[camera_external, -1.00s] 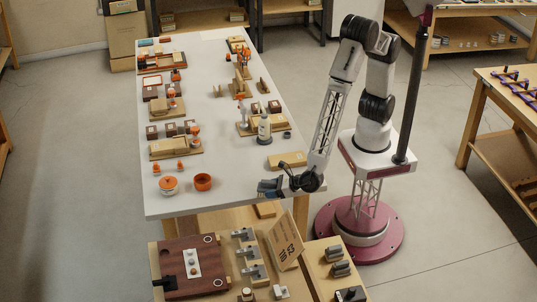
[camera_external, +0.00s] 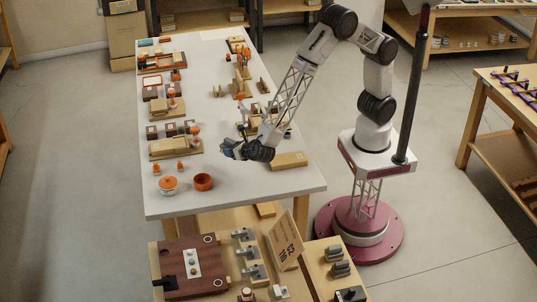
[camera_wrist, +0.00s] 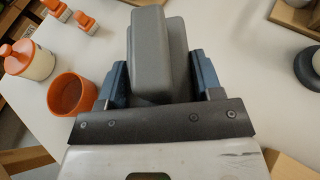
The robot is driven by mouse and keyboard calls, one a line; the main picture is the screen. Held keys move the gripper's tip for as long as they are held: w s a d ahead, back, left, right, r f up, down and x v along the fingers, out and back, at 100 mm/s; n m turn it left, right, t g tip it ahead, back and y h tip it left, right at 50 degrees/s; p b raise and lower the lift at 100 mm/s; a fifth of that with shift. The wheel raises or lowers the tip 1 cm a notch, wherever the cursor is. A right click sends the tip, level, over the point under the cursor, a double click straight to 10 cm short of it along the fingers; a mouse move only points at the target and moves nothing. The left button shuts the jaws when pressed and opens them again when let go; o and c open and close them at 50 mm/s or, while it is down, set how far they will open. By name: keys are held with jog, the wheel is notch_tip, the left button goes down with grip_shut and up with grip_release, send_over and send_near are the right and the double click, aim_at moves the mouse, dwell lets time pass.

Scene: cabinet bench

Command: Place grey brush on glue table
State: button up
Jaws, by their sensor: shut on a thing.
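My gripper (camera_external: 230,149) is over the white table (camera_external: 230,206), above its near half. In the wrist view my gripper (camera_wrist: 162,78) is shut on a grey brush (camera_wrist: 151,50), a smooth grey block-shaped body between the two blue fingers. The brush's lower part is hidden behind the gripper. In the external view the brush is too small to make out clearly at the fingers. The white tabletop shows below it in the wrist view, apparently with a gap.
An orange cup (camera_external: 203,182) and a white jar with an orange lid (camera_external: 168,188) stand near the gripper. Small orange-topped items (camera_external: 180,165) stand behind them. A wooden block (camera_external: 288,160) lies right. The table's near edge strip is bare.

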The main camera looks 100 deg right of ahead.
jog(key=w+d+r+m+g+h, duration=0.1)
jog(key=w+d+r+m+g, duration=0.1)
jog(key=d, duration=0.9)
jog(key=shift+r+m+g+h, duration=0.2)
jog(key=shift+m+g+h, duration=0.1)
jog(key=shift+m+g, duration=0.1)
jog(key=shift+f, duration=0.1)
jog(key=shift+f, duration=3.05)
jog(key=shift+f, duration=1.85)
jog(key=shift+f, duration=0.15)
jog(key=o, duration=1)
